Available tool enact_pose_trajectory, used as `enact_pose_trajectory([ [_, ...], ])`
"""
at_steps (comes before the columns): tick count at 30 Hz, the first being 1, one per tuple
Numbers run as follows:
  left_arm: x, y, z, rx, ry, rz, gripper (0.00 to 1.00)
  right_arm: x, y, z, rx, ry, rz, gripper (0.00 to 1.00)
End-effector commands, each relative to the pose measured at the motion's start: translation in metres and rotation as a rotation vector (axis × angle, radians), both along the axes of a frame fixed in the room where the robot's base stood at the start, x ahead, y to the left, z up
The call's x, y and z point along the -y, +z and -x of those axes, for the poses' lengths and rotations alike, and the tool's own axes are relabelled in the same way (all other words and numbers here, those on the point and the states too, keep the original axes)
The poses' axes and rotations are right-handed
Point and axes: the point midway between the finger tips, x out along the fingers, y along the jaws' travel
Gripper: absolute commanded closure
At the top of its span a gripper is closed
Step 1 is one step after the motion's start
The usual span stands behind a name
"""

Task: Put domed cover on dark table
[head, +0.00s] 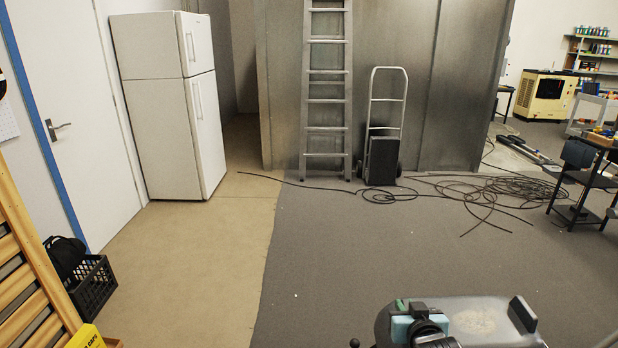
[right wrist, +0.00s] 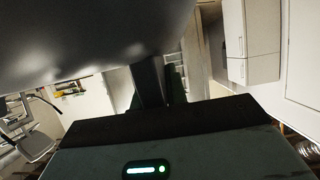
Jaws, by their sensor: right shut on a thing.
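A smooth grey rounded shell, which looks like the domed cover (right wrist: 70,40), fills the upper left of the right wrist view, very close to the camera. In the right wrist view my right gripper (right wrist: 160,85) has its dark fingers close together against the shell's edge, shut on it. In the head view a grey rounded shape with teal and black parts, including my right gripper (head: 428,328), shows at the bottom edge, partly cut off. The grip point is hidden there. My left gripper is not in view. I cannot surely pick out the dark table.
A dark-framed table or chair (head: 575,195) stands at the far right. Loose cable (head: 490,190) lies near the hand truck (head: 385,130) and ladder (head: 327,90). A white fridge (head: 165,105) and black crate (head: 92,288) are at left. The grey floor (head: 350,250) ahead is clear.

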Motion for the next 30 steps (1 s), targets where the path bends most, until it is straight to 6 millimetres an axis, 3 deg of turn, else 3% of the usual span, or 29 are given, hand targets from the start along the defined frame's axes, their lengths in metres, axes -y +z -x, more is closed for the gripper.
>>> enact_pose_trajectory([
  [9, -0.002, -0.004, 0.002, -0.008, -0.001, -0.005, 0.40, -0.034, 0.072, 0.035, 0.012, 0.056, 0.005, 1.00],
  [15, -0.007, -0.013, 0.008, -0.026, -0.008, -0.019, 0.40, -0.050, 0.105, 0.061, 0.010, 0.088, 0.004, 1.00],
  [21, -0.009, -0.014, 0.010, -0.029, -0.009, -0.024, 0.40, -0.056, 0.118, 0.075, 0.007, 0.103, 0.002, 1.00],
  [30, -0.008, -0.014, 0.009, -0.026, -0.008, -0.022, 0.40, -0.057, 0.119, 0.076, 0.006, 0.104, 0.001, 1.00],
])
